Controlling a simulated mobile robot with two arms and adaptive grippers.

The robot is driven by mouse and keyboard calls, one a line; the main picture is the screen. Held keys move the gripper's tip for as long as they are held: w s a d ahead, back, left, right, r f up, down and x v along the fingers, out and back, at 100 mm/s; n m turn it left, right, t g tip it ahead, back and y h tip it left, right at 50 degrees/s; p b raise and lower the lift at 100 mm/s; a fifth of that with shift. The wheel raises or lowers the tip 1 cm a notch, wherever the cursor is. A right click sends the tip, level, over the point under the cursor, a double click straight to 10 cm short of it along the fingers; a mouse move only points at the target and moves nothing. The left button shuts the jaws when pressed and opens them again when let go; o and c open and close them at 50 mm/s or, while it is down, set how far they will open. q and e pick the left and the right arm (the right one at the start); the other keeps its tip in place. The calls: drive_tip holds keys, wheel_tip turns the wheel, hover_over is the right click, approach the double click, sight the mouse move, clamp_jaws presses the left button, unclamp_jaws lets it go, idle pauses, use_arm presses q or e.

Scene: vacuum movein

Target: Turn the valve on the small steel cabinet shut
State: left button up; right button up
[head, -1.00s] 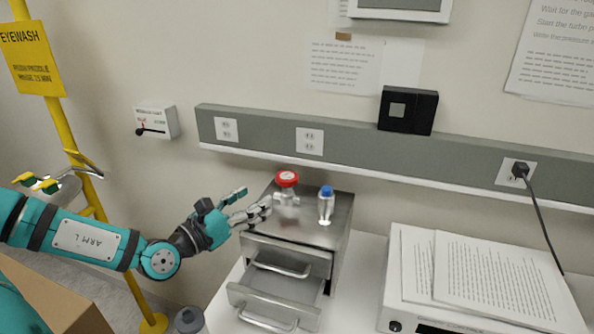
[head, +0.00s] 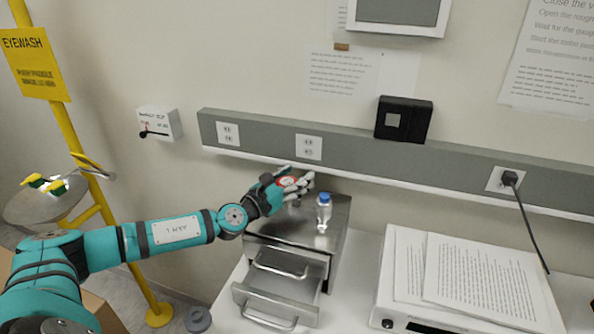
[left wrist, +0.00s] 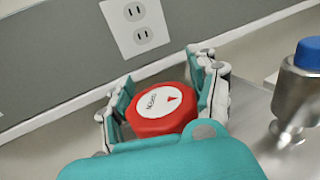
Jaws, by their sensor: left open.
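The small steel cabinet (head: 335,225) stands on the white bench against the wall, with a drawer pulled open. A red valve knob (head: 288,181) with a white top sits on the cabinet's top. My left gripper (head: 293,184) is at this knob, with fingers on both sides of it. My right gripper is not in view.
A grey rail (head: 262,136) with outlets runs along the wall close behind the knob. A white instrument with papers (head: 480,275) stands at right. A yellow eyewash post (head: 90,190) and basin are at left.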

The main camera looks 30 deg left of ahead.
use_arm(q)
drive_tip(key=shift+w+d, duration=0.1)
drive_tip(key=shift+w, duration=0.25)
drive_tip(key=shift+c, duration=0.4)
drive_tip(key=c, duration=0.9)
drive_tip(key=shift+w+f, duration=0.1)
drive_tip(key=shift+w, duration=0.05)
drive_tip(key=shift+c, duration=1.2)
clamp_jaws()
drive_tip(key=shift+f, duration=0.15)
